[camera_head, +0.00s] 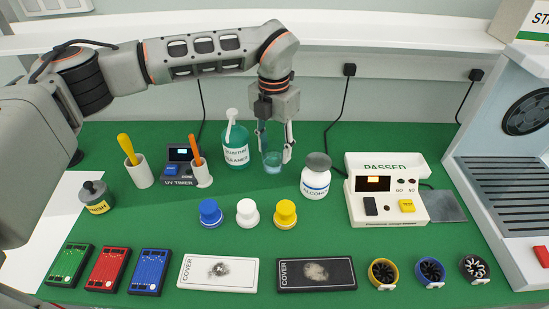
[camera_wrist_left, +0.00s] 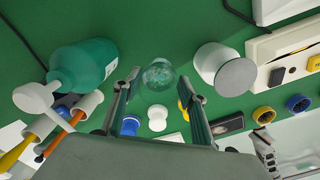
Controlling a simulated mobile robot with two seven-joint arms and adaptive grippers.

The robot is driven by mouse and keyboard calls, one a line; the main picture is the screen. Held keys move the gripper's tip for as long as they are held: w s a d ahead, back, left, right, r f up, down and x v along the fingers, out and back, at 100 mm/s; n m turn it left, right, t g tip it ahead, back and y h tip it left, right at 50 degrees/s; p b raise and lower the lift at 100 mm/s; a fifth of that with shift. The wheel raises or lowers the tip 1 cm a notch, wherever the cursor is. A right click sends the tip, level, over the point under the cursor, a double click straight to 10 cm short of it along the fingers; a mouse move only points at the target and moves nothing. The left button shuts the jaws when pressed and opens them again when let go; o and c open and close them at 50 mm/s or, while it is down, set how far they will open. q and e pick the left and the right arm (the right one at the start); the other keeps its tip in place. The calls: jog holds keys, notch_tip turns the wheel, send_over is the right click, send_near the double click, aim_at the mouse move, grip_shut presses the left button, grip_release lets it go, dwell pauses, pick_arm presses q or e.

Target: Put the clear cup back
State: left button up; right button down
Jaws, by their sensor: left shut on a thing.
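The clear cup (camera_head: 272,163) is a small see-through, bluish cup near the back middle of the green mat (camera_head: 330,225). My left gripper (camera_head: 275,148) points down and is shut on it, one finger on each side. In the left wrist view the cup (camera_wrist_left: 158,75) sits between the two fingers (camera_wrist_left: 160,92). I cannot tell whether its base touches the mat. My right gripper is not in the head view; a grey jointed part at the lower right of the left wrist view may belong to it, but its jaws are unclear.
A green cleaner bottle (camera_head: 236,146) stands close left of the cup, and a white alcohol bottle (camera_head: 316,178) to its right. Blue (camera_head: 210,212), white (camera_head: 247,211) and yellow (camera_head: 285,213) pots stand in front. A tester (camera_head: 386,190) is farther right.

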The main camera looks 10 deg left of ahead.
aim_at(275, 160)
pick_arm(q)
jog(key=shift+f, duration=2.15)
jog(key=shift+f, duration=0.15)
jog(key=o, duration=1.3)
notch_tip(275, 160, up, 12)
jog(key=shift+r+b, duration=0.2)
jog(key=shift+b, duration=0.1)
